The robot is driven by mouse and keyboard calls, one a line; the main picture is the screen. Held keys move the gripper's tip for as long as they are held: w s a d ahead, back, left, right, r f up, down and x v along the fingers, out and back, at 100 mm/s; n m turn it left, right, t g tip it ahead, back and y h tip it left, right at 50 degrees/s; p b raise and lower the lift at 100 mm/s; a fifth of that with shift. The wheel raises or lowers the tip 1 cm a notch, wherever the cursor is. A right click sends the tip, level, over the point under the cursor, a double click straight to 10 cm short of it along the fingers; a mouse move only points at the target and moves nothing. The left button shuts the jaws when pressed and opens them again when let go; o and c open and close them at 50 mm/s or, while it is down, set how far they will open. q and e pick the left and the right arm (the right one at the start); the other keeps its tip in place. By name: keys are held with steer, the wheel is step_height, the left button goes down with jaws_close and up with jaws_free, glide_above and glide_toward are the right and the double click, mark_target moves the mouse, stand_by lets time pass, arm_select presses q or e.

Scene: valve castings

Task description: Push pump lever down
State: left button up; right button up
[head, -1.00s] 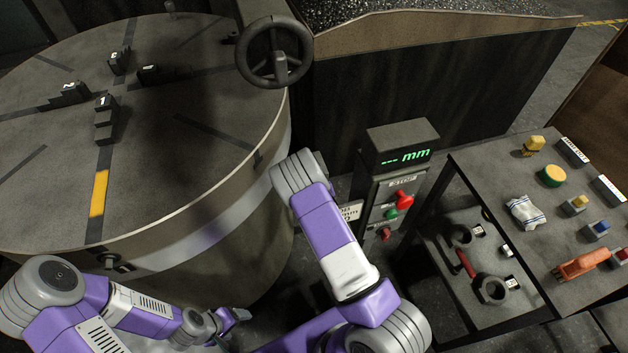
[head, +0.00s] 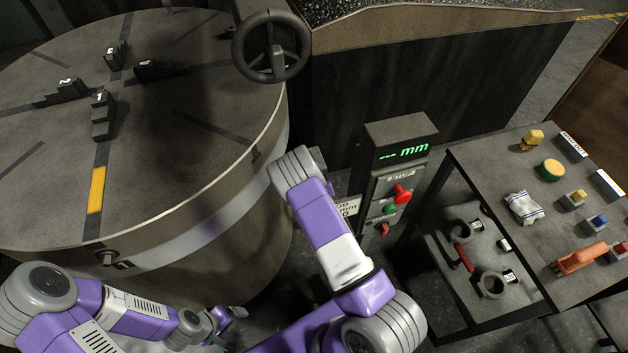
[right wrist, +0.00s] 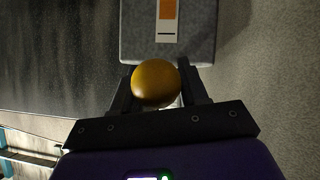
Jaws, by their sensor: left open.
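A yellow ball knob (right wrist: 156,83), probably the end of the pump lever, sits between the fingers of my right gripper (right wrist: 160,88) in the right wrist view. The fingers lie close against both its sides, and the gripper looks shut on it. The rod below the knob is mostly hidden. In the head view my right arm reaches forward beside the round table, and its gripper and the lever are hidden there. My left gripper (head: 233,314) is low in the head view, beside the round table's base, open and empty.
The round table (head: 190,170) with numbered steps fills the left, a handwheel (head: 271,47) at its edge. A readout post (head: 398,150) with red and green buttons stands right of my right arm. A bench (head: 500,165) with tools is at far right.

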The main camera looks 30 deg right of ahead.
steer(key=shift+w+r, duration=0.1)
steer(key=shift+r, duration=0.1)
steer(key=shift+r, duration=0.2)
step_height(320, 180, up, 10)
steer(key=p, duration=0.4)
steer(key=shift+f, duration=0.2)
steer(key=shift+a, duration=0.1)
